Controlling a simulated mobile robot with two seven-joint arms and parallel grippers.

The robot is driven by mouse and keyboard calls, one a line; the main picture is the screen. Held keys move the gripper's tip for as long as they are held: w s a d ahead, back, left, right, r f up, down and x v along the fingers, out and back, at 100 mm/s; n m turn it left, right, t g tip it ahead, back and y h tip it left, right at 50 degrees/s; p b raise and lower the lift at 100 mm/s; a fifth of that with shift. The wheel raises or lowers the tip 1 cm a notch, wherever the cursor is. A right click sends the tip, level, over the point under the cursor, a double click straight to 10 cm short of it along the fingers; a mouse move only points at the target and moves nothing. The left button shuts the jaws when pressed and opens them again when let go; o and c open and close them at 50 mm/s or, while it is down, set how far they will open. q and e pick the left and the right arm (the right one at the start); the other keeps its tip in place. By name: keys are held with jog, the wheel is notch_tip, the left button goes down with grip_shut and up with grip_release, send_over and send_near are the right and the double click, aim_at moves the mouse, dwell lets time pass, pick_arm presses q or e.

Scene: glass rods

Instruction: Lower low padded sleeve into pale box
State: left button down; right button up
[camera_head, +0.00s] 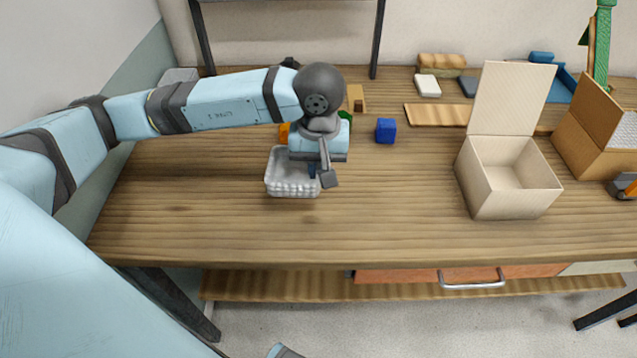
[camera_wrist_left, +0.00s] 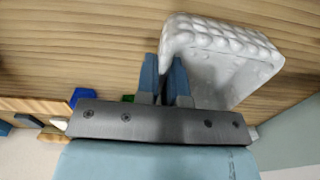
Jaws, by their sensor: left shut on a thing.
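The low padded sleeve (camera_head: 292,189) is a grey-white, open-topped tray with a bumpy surface, left of the middle of the table. My left gripper (camera_head: 316,172) is shut on its right-hand wall. In the left wrist view the two blue fingers (camera_wrist_left: 165,75) pinch the edge of the sleeve (camera_wrist_left: 222,50). My wrist hides part of the sleeve in the head view. I cannot tell whether it touches the table. The pale box (camera_head: 517,202) stands open to the right, its lid upright at the back, and its visible inside is empty. My right gripper is not in view.
A blue block (camera_head: 386,131) stands behind and right of my left gripper. An open brown carton (camera_head: 590,130) is close right of the pale box. A wooden board (camera_head: 437,115) and a white block (camera_head: 428,86) lie at the back. The table between sleeve and pale box is clear.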

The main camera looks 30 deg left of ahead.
pick_arm(q)
notch_tip(320, 180, up, 12)
jog(key=w+d+r+b, duration=0.1)
jog(key=w+d+b, duration=0.1)
jog(key=w+d, duration=0.55)
jog(key=w+d+b, duration=0.2)
jog(key=w+d, duration=0.3)
jog(key=d, duration=0.6)
jog(key=w+d+f, duration=0.3)
jog(key=w+d, duration=0.3)
jog(key=d, duration=0.2)
jog(key=w+d+f, duration=0.3)
jog(key=w+d, duration=0.3)
jog(key=d, duration=0.3)
jog(key=shift+f+b, duration=0.3)
jog(key=shift+b, duration=0.1)
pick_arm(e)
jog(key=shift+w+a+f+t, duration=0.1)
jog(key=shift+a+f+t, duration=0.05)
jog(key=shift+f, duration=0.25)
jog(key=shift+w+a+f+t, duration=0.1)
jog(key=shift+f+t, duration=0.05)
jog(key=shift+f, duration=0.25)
pick_arm(q)
jog(key=shift+w+f, duration=0.1)
